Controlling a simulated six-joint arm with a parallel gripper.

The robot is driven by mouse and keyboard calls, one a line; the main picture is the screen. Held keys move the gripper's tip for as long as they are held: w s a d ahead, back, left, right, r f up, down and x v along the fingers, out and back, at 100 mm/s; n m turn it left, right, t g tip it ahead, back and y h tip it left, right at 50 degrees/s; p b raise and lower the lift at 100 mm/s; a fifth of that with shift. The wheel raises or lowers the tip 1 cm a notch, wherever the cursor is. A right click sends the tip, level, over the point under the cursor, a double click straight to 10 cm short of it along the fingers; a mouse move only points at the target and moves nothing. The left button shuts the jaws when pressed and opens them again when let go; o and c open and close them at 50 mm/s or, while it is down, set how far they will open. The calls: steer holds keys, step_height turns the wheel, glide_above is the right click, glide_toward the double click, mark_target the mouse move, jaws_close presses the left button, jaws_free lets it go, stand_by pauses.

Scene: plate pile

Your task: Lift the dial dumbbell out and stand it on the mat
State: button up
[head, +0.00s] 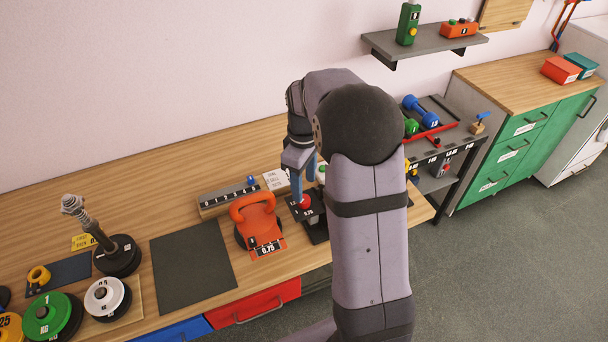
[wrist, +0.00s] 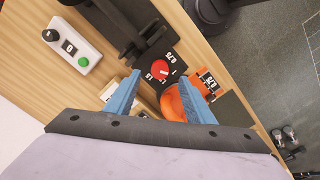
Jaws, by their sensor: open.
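The dial dumbbell shows as a dark plate with a red knob (wrist: 160,66) and white numbers in the wrist view. In the head view its red knob (head: 304,202) shows just below my gripper, and my arm hides much of the rest. It sits by a black stand (wrist: 122,22). My gripper (wrist: 160,78) is open, its blue fingers pointing down on either side of the knob plate, with nothing held. I cannot tell whether they touch it. The dark grey mat (head: 193,266) lies flat and bare on the bench, left of the dumbbell.
An orange kettlebell (head: 258,222) stands between mat and dumbbell, close to a finger in the wrist view (wrist: 178,103). A numbered rail (head: 228,194) lies behind it. A switch box with a green button (wrist: 75,47) is near. A threaded post with weights (head: 118,254) stands left of the mat.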

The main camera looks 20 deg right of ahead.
mark_target(305, 198)
steer(key=shift+f+p, duration=0.75)
steer(key=shift+f, duration=1.85)
steer(key=shift+c, duration=0.7)
jaws_close()
steer(key=shift+w+r, duration=0.1)
steer(key=shift+r, duration=0.05)
steer(key=shift+d+r, duration=0.1)
step_height(305, 198, up, 8)
steer(key=p, duration=0.7)
steer(key=shift+r+p, duration=0.25)
steer(key=shift+p, duration=0.05)
stand_by(1.5)
